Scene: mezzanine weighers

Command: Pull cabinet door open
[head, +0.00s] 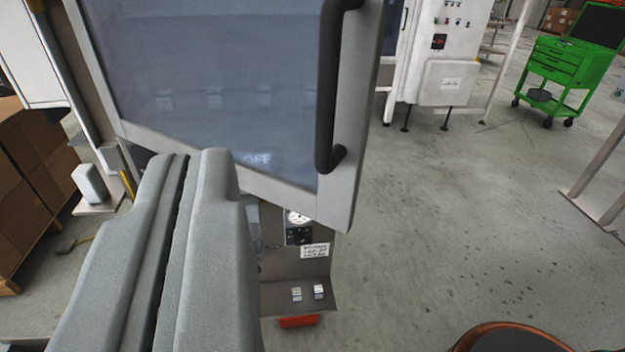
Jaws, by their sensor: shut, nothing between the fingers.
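The cabinet door (360,110) is a grey-framed panel with a large bluish glass pane (215,90). It fills the upper middle of the head view and stands at an angle, with part of the cabinet (315,265) showing below it. A black bar handle (328,95) runs along the right side of its frame. My gripper (190,160) is at the lower left, its two grey fingers side by side and shut with nothing held. Its tips overlap the door's lower left edge in the picture, left of the handle. I cannot tell whether they touch the door.
A white machine cabinet (440,55) stands behind at the upper right. A green tool cart (570,70) is at the far right. Brown boxes (35,165) stand at the left. A round brown-rimmed object (515,332) is at the bottom right. The floor (460,220) right of the door is mostly clear.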

